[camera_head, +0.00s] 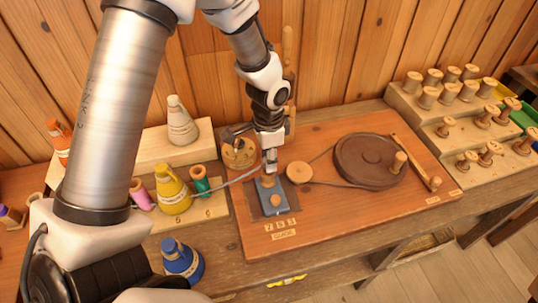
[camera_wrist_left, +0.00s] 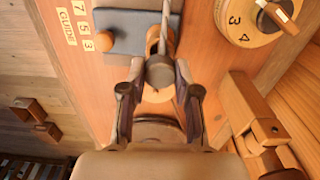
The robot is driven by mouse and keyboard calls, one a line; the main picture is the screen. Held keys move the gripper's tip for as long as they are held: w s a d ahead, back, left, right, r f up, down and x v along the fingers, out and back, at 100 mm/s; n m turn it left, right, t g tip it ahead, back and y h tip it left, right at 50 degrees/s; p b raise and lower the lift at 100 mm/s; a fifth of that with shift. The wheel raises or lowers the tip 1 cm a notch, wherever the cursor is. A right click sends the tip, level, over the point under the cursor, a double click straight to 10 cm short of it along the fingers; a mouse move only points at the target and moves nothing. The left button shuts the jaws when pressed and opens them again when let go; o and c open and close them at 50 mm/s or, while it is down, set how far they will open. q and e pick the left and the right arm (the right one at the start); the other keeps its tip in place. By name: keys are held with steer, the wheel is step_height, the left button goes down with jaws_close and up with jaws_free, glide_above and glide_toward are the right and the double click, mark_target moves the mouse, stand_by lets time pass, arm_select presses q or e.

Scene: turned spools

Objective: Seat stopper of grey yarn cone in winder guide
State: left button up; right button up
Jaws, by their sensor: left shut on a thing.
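The winder guide is a blue-grey block (camera_head: 269,208) with round wooden parts, on the wooden winder board near the "GUIDE" label. It also shows in the left wrist view (camera_wrist_left: 120,42). My left gripper (camera_head: 270,172) is over the block's far end. In the left wrist view the gripper (camera_wrist_left: 160,85) is shut on a round grey stopper (camera_wrist_left: 159,72), with a grey strand running from it. A wooden round part shows just beyond the stopper; I cannot tell whether they touch. The pale grey yarn cone (camera_head: 182,124) stands on a wooden block at the back left.
A yellow cone (camera_head: 173,192), a blue cone (camera_head: 181,260) and pink and green spools stand left of the board. A dark wheel (camera_head: 370,160) with a belt is to the right. A numbered dial (camera_wrist_left: 245,25) is near the gripper. Stepped spool racks (camera_head: 445,120) stand far right.

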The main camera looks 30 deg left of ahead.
arm_select(q)
steer(key=shift+a+f, duration=0.1)
steer(key=shift+f, duration=0.1)
steer(key=shift+f, duration=0.1)
steer(key=shift+f+b, duration=0.65)
steer(key=shift+f, duration=0.4)
steer(key=o, duration=1.3)
steer(key=shift+o, duration=0.2)
steer(key=shift+r, duration=0.15)
step_height(320, 180, up, 9)
steer(key=p, duration=0.9)
steer(key=shift+s, duration=0.1)
